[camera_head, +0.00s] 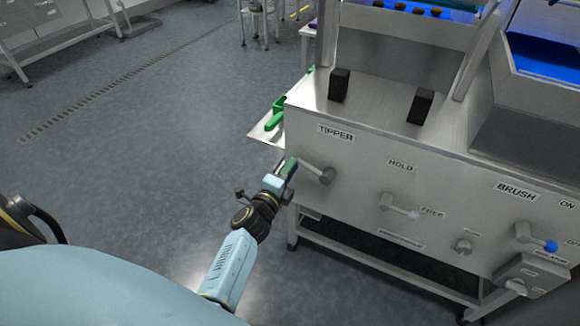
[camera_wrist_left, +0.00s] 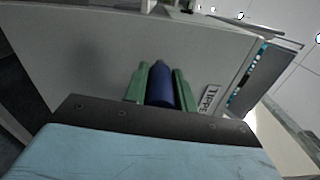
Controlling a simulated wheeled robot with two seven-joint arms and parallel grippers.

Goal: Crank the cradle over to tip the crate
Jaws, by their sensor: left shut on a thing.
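The tipper crank (camera_head: 323,175) sticks out of the front panel of the steel machine, below the TIPPER label (camera_head: 336,132). My left gripper (camera_head: 290,168) is shut on the crank's blue handle. In the left wrist view the blue handle (camera_wrist_left: 160,86) lies between the two green fingers, and the label shows to its right. In the head view the fingers mostly hide the handle. Several brown dates (camera_head: 418,11) show at the top edge on a blue surface; I cannot make out the crate or cradle fully. My right gripper is not in view.
The panel also carries a HOLD/FREE lever (camera_head: 398,207), a small knob (camera_head: 463,246) and a blue-tipped BRUSH lever (camera_head: 536,240). Two black blocks (camera_head: 339,86) stand on the machine's top. A green scoop-like thing (camera_head: 275,118) lies on a side shelf.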

